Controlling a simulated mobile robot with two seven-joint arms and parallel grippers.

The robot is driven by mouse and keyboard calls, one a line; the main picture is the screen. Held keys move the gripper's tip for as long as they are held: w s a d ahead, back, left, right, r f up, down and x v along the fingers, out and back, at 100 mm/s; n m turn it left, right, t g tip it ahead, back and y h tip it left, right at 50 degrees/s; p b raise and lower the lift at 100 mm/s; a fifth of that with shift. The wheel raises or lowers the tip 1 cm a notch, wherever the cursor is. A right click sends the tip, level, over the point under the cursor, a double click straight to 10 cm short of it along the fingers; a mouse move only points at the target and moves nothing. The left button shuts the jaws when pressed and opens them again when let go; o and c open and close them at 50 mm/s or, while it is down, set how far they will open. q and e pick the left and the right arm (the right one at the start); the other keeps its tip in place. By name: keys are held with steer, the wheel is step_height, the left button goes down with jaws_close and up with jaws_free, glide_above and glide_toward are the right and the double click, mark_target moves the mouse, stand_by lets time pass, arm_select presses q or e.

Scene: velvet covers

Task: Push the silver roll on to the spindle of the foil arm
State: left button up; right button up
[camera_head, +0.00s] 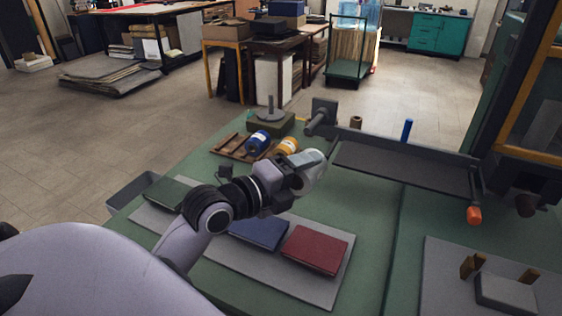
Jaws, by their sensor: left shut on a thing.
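My left gripper (302,172) is shut on the silver roll (316,163), holding it above the green bench top. Its fingers hide part of the roll. What looks like the foil arm (323,116), a dark bracket with a short round spindle pointing toward the lower left, stands just beyond and above the roll in the picture. The roll appears apart from the spindle; the exact depth between them I cannot tell. My right gripper is not in view.
A dark plate (400,168) with an orange-tipped lever (474,214) lies to the right. A blue roll (258,141) and a yellow roll (287,146) sit on a wooden rack (226,146). A red cover (315,250) and a blue cover (258,231) lie on a grey mat (300,287).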

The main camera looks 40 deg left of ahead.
mark_target(314, 122)
arm_select(q)
steer(key=w+a+r+n+t, duration=0.1)
steer(key=w+a+n, duration=0.2)
steer(key=w+a, duration=0.2)
steer(key=shift+w+a+n+y+b, duration=0.35)
steer(key=shift+a+n+y, duration=0.05)
steer(key=shift+a, duration=0.2)
stand_by(0.6)
stand_by(0.5)
stand_by(0.5)
steer(key=shift+w+a+f+b, duration=0.15)
steer(key=shift+w+a+b, duration=0.55)
steer(key=shift+w, duration=1.2)
steer(key=shift+w+a+f+b, duration=0.2)
steer(key=shift+w+b, duration=0.95)
steer(key=shift+w, duration=0.8)
steer(key=shift+w+a+f+b, duration=0.1)
steer(key=shift+w+a+b, duration=0.6)
steer(key=shift+w, duration=1.2)
steer(key=shift+d, duration=0.2)
